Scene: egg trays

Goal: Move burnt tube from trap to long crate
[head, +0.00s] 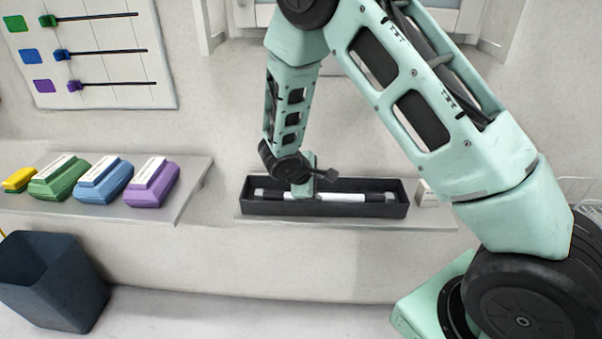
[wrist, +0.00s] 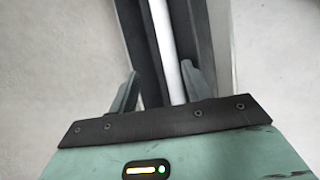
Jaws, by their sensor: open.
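A tube (head: 343,197) with a white middle and dark end sections lies lengthwise in a long black crate (head: 325,213) on the right-hand shelf in the head view. In the wrist view the tube (wrist: 166,40) runs between the fingers, with the crate wall (wrist: 203,40) beside it. My gripper (head: 303,188) is low over the left half of the crate; its fingers (wrist: 158,85) are open on either side of the tube. I cannot tell whether they touch it. I cannot tell whether the tube is burnt. No trap is clearly recognisable.
A left shelf (head: 190,195) holds yellow, green, blue and purple cartons (head: 152,183). A dark bin (head: 50,280) stands below it. A wall panel (head: 100,50) has coloured sliders. A small white box (head: 428,193) sits right of the crate. Clear wall separates the shelves.

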